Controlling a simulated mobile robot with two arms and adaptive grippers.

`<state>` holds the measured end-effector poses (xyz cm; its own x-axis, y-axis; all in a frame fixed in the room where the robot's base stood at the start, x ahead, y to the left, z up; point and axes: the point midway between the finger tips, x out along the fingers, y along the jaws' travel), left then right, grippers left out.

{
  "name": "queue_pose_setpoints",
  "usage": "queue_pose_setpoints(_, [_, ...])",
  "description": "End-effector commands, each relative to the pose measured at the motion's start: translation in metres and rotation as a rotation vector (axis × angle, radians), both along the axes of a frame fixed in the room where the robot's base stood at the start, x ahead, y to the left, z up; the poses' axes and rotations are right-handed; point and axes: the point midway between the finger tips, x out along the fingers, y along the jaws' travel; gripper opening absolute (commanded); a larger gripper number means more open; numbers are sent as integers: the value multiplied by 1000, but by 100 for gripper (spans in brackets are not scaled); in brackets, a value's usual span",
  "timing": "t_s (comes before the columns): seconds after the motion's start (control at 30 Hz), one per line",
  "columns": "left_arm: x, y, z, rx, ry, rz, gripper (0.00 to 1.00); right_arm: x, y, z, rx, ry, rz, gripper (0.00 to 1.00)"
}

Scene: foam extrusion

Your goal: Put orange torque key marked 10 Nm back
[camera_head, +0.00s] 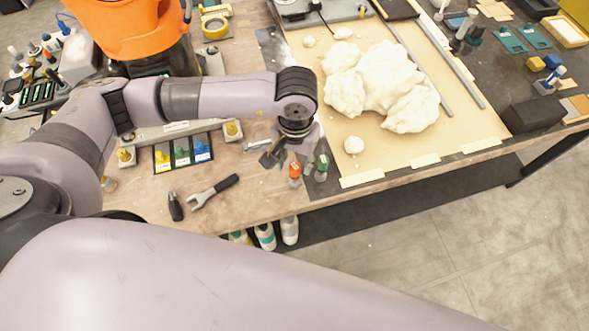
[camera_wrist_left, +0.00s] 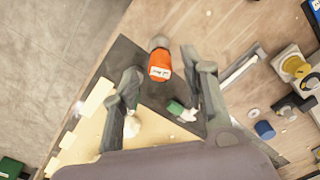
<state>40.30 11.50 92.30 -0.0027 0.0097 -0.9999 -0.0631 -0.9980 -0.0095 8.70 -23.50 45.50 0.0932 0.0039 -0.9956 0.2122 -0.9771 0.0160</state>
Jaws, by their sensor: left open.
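The orange torque key (camera_head: 295,172) stands near the table's front edge, with its orange end up. In the left wrist view, the orange key (camera_wrist_left: 160,66) shows between and beyond my fingertips; its white label is too small to read. My left gripper (camera_head: 288,156) is open above and beside it, with no visible grip on it. A green-topped key (camera_head: 321,168) stands just to its right. A rack (camera_head: 181,150) with yellow, green and blue marked places lies to the left. My right gripper is not in view.
A wrench (camera_head: 213,190) and a dark-handled tool (camera_head: 175,206) lie left of the keys. White foam (camera_head: 385,85) covers part of the board (camera_head: 470,130) at right. An orange bucket (camera_head: 125,28) stands at the back left. Bottles (camera_head: 265,236) show below the table's edge.

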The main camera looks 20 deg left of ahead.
Motion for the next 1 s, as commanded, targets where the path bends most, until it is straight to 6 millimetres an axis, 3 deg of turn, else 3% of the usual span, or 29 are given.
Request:
queue_pose_setpoints(0.2, [2,-1,43,0,-5,-1,41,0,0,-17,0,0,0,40])
queue_pose_setpoints(0.4, [1,-1,67,0,-1,0,41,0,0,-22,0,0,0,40])
queue_pose_setpoints(1.0, [0,-1,71,0,1,0,41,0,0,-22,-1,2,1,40])
